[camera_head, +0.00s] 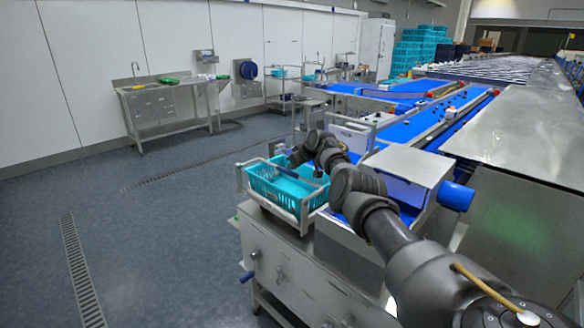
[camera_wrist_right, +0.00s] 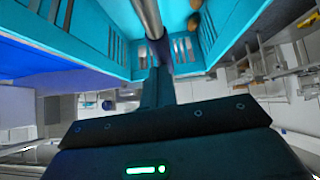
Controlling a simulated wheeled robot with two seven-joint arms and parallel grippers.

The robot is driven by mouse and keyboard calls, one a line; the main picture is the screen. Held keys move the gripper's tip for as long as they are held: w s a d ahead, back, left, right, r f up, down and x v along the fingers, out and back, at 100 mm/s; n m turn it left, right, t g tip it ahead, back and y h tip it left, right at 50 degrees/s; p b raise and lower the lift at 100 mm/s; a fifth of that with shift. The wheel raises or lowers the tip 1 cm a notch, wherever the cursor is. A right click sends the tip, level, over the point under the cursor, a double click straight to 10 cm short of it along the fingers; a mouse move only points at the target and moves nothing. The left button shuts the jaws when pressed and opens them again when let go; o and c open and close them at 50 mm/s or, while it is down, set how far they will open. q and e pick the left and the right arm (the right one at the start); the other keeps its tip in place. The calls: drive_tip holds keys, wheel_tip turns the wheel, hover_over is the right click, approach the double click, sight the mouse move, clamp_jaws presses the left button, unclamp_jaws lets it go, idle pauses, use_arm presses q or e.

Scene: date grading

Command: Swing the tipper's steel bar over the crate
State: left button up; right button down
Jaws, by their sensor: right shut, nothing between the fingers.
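The teal crate (camera_head: 272,188) sits in the tipper's metal frame (camera_head: 304,212) at the front end of the line. In the right wrist view the crate wall (camera_wrist_right: 110,28) fills the upper part. The steel bar (camera_wrist_right: 149,18) runs down from the top edge there, across the crate, to my fingers. My right gripper (camera_head: 318,173) is shut and empty at the crate's right side; its fingers (camera_wrist_right: 158,75) appear close to the bar, but I cannot tell whether they touch. My left gripper is not in view.
A few brown dates (camera_wrist_right: 193,20) show inside the crate. The blue conveyor belt (camera_head: 408,130) and a steel housing (camera_head: 410,165) lie right of the tipper. A steel sink table (camera_head: 170,103) stands at the far wall. The floor (camera_head: 160,230) left of the tipper is open.

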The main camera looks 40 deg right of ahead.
drive_tip(key=shift+f, duration=0.1)
drive_tip(key=s+d+r+p, duration=0.1)
drive_tip(key=s+d+r, duration=0.2)
drive_tip(key=s+r, duration=0.3)
wheel_tip(320, 180, up, 5)
drive_tip(key=shift+s, duration=0.4)
drive_tip(key=shift+a+r, duration=0.1)
